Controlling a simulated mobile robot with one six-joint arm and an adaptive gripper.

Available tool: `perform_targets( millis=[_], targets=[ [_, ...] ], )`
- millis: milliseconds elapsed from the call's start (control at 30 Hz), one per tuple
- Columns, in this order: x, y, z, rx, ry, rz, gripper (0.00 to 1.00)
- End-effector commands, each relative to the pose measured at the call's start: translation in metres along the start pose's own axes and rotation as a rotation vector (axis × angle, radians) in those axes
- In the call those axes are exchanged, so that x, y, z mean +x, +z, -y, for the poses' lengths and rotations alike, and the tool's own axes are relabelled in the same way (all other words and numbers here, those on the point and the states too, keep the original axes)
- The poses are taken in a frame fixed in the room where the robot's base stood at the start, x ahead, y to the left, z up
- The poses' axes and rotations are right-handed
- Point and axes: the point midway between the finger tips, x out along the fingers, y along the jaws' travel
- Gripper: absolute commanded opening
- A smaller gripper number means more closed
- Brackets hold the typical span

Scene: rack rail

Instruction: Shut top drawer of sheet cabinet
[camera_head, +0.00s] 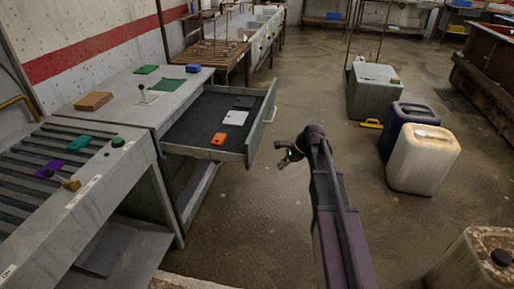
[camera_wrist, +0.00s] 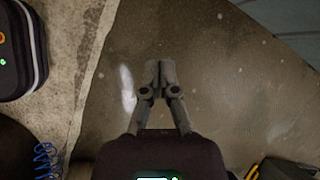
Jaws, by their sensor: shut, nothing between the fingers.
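The sheet cabinet (camera_head: 130,97) stands at the left in the head view, with a pale grey top. Its top drawer (camera_head: 226,152) is pulled far out to the right. The drawer has a dark lining and holds a white item (camera_head: 235,118), an orange item (camera_head: 218,139) and a dark flat item near the far side. The drawer's handle (camera_head: 270,114) is on its right-hand front. My gripper (camera_head: 287,157) is to the right of the drawer front, apart from it. In the wrist view my gripper (camera_wrist: 160,75) is shut and empty, with bare floor behind it.
A slatted roller table (camera_head: 62,180) adjoins the cabinet at the near left. White and dark blue jerrycans (camera_head: 423,160) stand on the floor at the right, near a grey-green bin (camera_head: 374,97). Another canister (camera_head: 480,262) is at the near right. Floor between drawer and jerrycans is mostly clear.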

Motion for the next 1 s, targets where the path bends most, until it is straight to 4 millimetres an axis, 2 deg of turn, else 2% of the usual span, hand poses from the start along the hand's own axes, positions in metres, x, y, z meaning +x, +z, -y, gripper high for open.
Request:
perform_targets(
  millis=[33,100,200,333,500,1000],
  targets=[
    [-0.01,-0.002,0.022,0.078,-0.019,0.027,0.0],
    [-0.018,-0.004,0.041,0.186,-0.041,0.069,0.0],
    [-0.029,-0.006,0.061,0.317,-0.062,0.12,0.0],
    [-0.037,-0.008,0.078,0.43,-0.075,0.168,0.0],
    [-0.042,-0.01,0.086,0.493,-0.081,0.194,0.0],
    [-0.038,-0.01,0.085,0.496,-0.082,0.195,0.0]
  ],
)
